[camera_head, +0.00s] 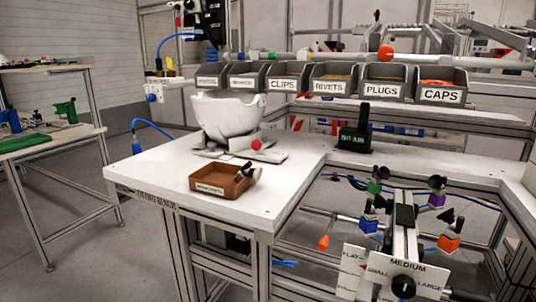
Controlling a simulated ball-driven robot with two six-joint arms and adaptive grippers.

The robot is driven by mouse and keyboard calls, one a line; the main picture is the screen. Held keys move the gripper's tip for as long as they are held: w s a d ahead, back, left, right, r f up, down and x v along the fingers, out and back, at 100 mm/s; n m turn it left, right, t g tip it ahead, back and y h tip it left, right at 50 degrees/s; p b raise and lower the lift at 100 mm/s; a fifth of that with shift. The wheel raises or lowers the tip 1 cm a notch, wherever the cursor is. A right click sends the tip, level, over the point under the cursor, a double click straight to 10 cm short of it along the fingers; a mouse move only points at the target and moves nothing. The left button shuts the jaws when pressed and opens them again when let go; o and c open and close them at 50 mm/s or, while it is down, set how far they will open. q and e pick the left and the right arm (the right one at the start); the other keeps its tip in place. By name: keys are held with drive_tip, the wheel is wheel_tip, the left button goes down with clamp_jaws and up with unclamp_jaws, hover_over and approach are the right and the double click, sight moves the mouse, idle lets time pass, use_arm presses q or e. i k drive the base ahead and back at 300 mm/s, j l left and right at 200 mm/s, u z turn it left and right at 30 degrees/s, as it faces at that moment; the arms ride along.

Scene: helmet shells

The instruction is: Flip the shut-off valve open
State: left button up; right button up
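No part is clearly marked as the shut-off valve. At the left end of the bin rail, a small pale fitting with a blue part (152,97) sits near a dark fitting with a yellow part (170,73). A blue hose (172,37) runs down to this area from above. Another blue hose (152,125) curves near the bench's back left edge to a blue connector (137,147). These parts are too small to tell a handle or its position. Neither of my grippers is in view.
The white bench (190,222) carries a white helmet shell (226,115), a brown tray (208,186) and a black stand (355,135). Several labelled bins (384,90) line the back. A size-labelled fixture (405,265) stands at the front right. Open floor (75,260) lies left.

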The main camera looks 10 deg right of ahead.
sight(178, 7)
drive_tip(key=i+u, duration=0.2)
drive_tip(key=i, duration=0.35)
drive_tip(key=i+l+u, duration=0.25)
drive_tip(key=i, duration=0.25)
drive_tip(key=i+j+z, duration=0.15)
drive_tip(key=j, duration=0.45)
drive_tip(key=i+j+z, duration=0.1)
drive_tip(key=j, duration=0.5)
drive_tip(key=i+j+z, duration=0.15)
drive_tip(key=j, duration=0.45)
drive_tip(key=i+j+z, duration=0.1)
drive_tip(key=j, duration=0.55)
drive_tip(key=i+j+z, duration=0.15)
drive_tip(key=j, duration=0.5)
